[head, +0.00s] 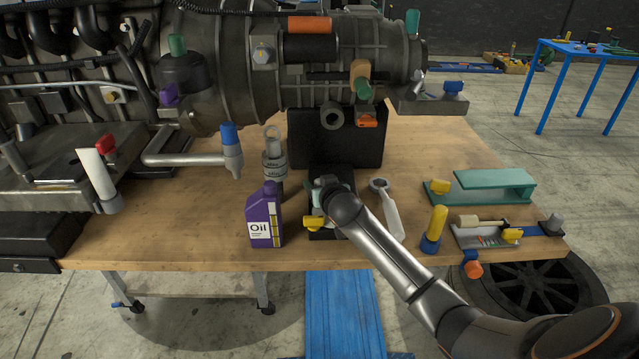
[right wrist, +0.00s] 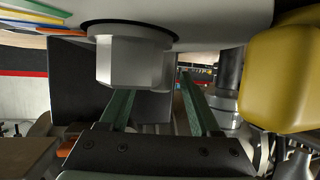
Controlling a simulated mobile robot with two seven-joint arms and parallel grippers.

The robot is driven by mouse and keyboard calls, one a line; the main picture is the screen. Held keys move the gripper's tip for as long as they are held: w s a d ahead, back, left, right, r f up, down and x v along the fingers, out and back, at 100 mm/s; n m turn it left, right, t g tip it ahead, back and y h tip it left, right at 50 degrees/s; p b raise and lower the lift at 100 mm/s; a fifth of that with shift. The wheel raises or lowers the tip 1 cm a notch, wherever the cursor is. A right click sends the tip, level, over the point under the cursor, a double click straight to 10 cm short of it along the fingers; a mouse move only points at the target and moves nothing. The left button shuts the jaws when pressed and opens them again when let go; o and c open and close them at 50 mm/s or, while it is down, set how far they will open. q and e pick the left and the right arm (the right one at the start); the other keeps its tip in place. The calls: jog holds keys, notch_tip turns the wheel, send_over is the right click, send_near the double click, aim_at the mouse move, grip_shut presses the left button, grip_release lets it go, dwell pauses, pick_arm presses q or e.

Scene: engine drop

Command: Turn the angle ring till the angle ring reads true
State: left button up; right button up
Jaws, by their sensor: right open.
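I cannot tell for certain which part is the angle ring. A grey stacked cylinder with marked bands (head: 274,166) and an eye on top stands on the bench behind the oil bottle; its marks are too small to read. My right gripper (head: 325,184) is over a dark block (head: 345,174) in the middle of the bench. In the right wrist view its two dark green fingers (right wrist: 158,98) are apart and empty. A pale hexagonal part (right wrist: 134,62) under a large light body is close above them in the picture. My left gripper is not in view.
A purple oil bottle (head: 262,218) and a yellow knob (head: 314,223) are left of my right forearm, and a white-handled wrench (head: 386,206) is right of it. The engine (head: 230,70) fills the back left. A teal bracket (head: 484,187) lies at right.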

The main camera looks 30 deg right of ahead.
jog(key=shift+w, duration=0.1)
grip_shut()
dwell(0.6)
dwell(0.9)
